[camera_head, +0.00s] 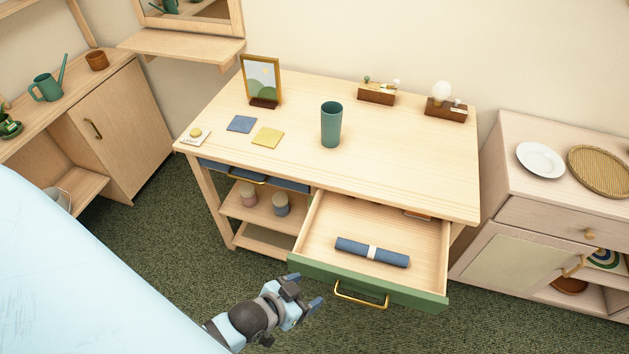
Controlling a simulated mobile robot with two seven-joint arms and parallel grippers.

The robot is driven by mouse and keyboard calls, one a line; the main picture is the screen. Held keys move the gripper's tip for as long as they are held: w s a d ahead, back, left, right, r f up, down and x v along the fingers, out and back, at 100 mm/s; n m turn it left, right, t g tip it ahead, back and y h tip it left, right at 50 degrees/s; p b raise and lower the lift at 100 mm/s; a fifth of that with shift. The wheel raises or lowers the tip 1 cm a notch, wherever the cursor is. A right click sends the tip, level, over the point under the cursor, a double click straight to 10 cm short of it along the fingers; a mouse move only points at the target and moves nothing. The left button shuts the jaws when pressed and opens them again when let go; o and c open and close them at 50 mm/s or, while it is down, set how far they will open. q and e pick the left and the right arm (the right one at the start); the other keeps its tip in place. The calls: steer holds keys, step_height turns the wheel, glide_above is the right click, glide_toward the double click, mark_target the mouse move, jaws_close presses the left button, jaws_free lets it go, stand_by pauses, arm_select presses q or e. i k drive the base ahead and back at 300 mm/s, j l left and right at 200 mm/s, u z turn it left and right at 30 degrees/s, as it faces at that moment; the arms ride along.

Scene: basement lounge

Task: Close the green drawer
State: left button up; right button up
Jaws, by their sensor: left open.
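The green drawer (417,299) is pulled far out from under the right side of the wooden table. Its green front faces me and carries a brass handle (361,295). A rolled blue cloth with a pale band (389,257) lies inside the drawer. My left gripper (304,289) is open, low in front of the drawer's left corner and left of the handle. Its fingertips look close to the green front, but I cannot tell whether they touch it. My right gripper is not in view.
The table (400,170) bears a green cup (331,124), a picture frame (262,82) and coasters. A cabinet (535,222) stands close on the right. Carpet (150,260) is clear at the left.

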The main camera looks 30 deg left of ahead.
mark_target(422, 286)
steer(key=j+u, duration=0.1)
steer(key=u, duration=0.4)
steer(key=k+j+u, duration=0.45)
steer(key=k+j, duration=0.25)
steer(key=j, duration=0.1)
